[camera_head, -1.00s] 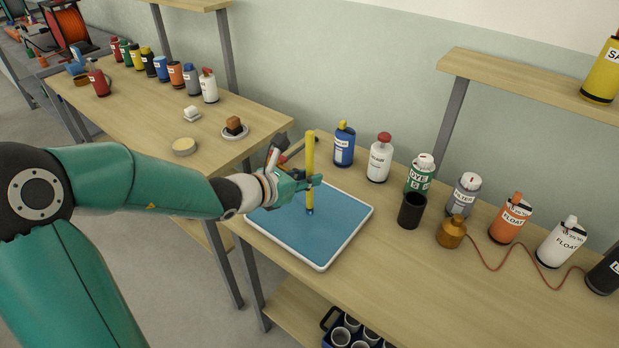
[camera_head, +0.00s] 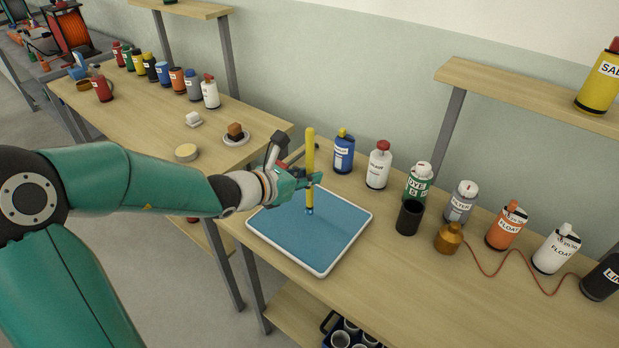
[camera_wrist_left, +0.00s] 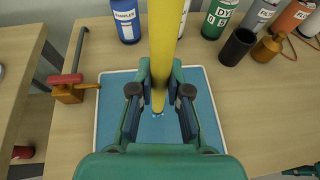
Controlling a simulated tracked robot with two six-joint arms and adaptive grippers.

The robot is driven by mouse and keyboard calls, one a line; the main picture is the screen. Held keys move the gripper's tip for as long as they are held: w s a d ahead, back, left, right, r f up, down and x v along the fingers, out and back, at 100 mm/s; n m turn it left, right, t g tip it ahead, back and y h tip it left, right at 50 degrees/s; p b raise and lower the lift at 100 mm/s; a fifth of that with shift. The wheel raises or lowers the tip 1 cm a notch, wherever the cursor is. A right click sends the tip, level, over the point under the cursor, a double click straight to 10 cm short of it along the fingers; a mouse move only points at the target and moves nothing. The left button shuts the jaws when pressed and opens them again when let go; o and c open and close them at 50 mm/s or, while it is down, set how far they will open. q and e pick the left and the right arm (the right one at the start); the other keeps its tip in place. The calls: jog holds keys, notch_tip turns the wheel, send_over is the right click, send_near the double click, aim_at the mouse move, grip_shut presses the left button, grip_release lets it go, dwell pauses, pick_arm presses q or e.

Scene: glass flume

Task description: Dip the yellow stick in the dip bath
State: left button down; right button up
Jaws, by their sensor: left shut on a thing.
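The yellow stick (camera_head: 310,148) stands upright in my left gripper (camera_head: 307,182), which is shut on it around its lower half. Its blue lower tip (camera_head: 309,211) appears over the blue mat-like surface of a white-rimmed tray (camera_head: 322,272); I cannot tell whether it touches. In the left wrist view the stick (camera_wrist_left: 166,40) runs between the two fingers (camera_wrist_left: 159,95). A black open-topped cup (camera_head: 409,218), perhaps the dip bath, stands right of the tray, apart from the stick. A teal and dark part at the wrist view's lower right corner may be my right gripper.
Bottles line the back: blue (camera_head: 344,153), white (camera_head: 379,167), green-and-white (camera_head: 418,183) and others. A brass pot (camera_head: 448,238) with a red cord stands right of the cup. A red-handled clamp (camera_wrist_left: 68,87) is left of the tray. The front tabletop is bare.

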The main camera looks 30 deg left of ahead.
aim_at(307, 162)
pick_arm(q)
jog(key=shift+r+p, duration=1.3)
jog(key=shift+r, duration=0.75)
